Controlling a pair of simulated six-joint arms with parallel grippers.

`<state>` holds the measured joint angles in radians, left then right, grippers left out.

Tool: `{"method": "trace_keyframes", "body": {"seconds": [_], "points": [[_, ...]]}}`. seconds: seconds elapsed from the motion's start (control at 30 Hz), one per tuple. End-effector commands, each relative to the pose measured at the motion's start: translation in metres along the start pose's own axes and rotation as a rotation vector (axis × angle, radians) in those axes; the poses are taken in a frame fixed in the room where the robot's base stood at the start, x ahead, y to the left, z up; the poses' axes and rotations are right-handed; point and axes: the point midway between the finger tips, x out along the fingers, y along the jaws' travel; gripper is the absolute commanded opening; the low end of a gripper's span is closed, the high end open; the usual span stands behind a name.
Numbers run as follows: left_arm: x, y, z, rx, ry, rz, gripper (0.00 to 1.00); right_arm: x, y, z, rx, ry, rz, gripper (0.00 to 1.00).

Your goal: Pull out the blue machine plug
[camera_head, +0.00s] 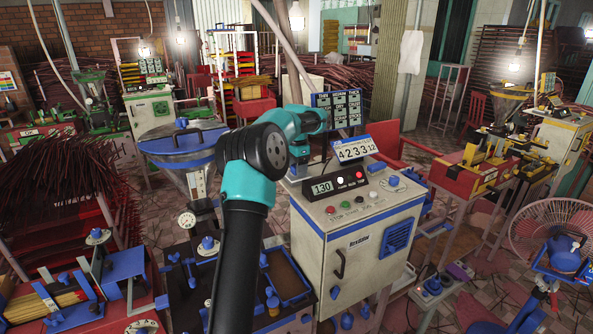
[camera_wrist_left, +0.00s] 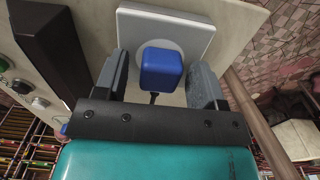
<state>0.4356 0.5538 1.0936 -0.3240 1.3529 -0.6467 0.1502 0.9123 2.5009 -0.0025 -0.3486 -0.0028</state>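The blue plug (camera_wrist_left: 161,70) sits in a white square wall socket (camera_wrist_left: 195,35) in the left wrist view, with a dark cord hanging below it. My left gripper (camera_wrist_left: 162,62) is open. Its two grey fingers stand on either side of the plug, with a visible gap on each side. In the head view my left arm reaches behind the top of the white and blue machine (camera_head: 345,255). The fingers and the plug are hidden there. My right gripper is not in view.
The machine's control box (camera_head: 323,188) and a number display (camera_head: 355,148) stand near my left wrist. A dark block (camera_wrist_left: 52,48) lies left of the socket in the wrist view. A power strip (camera_head: 440,288) lies on the right, near a fan (camera_head: 548,225).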

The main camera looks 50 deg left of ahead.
Motion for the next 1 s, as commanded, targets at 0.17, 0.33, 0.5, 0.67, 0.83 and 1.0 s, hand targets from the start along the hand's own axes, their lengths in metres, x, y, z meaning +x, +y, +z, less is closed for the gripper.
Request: {"method": "trace_keyframes", "body": {"seconds": [0.17, 0.33, 0.5, 0.67, 0.83, 1.0], "points": [[0.0, 0.0, 0.0, 0.0, 0.0, 0.0, 0.5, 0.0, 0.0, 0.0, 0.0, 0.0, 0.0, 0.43], [0.0, 0.0, 0.0, 0.0, 0.0, 0.0, 0.34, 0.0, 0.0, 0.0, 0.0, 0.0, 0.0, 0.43], [0.0, 0.0, 0.0, 0.0, 0.0, 0.0, 0.18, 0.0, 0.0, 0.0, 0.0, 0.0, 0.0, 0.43], [0.0, 0.0, 0.0, 0.0, 0.0, 0.0, 0.03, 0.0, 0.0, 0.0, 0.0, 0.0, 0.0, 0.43], [-0.001, 0.0, -0.0001, 0.0, 0.0, 0.0, 0.0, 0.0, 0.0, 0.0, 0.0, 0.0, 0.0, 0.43], [-0.0056, -0.0001, -0.0001, 0.0, 0.001, -0.001, 0.0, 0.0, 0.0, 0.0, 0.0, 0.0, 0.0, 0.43]]}}
